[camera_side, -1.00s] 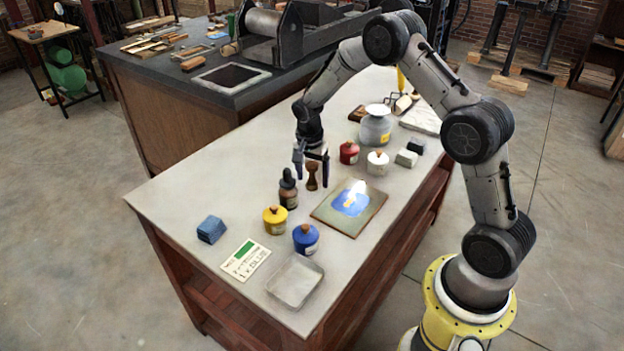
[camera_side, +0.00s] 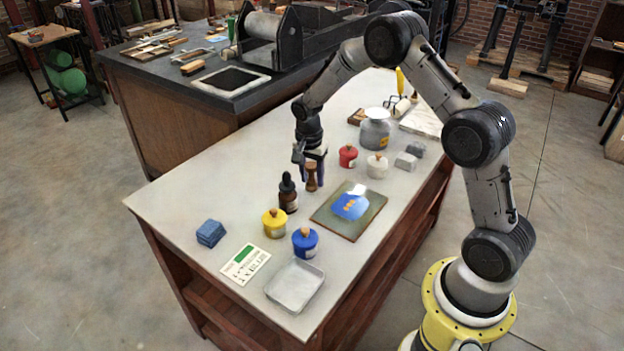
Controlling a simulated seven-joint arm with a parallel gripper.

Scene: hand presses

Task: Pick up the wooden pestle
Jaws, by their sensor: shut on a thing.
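The wooden pestle (camera_side: 311,178) is a small brown turned piece standing upright near the middle of the white-topped table. My gripper (camera_side: 309,172) points down over it, and its jaws are shut on the pestle. The fingers hide part of the pestle's far side. I cannot tell whether its base touches the tabletop.
A dark dropper bottle (camera_side: 288,194) stands close in front-left. A framed glass plate with blue ink (camera_side: 349,210) lies to the right. Red (camera_side: 348,156), white (camera_side: 377,165), yellow (camera_side: 274,222) and blue (camera_side: 305,241) jars stand around. The table's left part (camera_side: 190,190) is clear.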

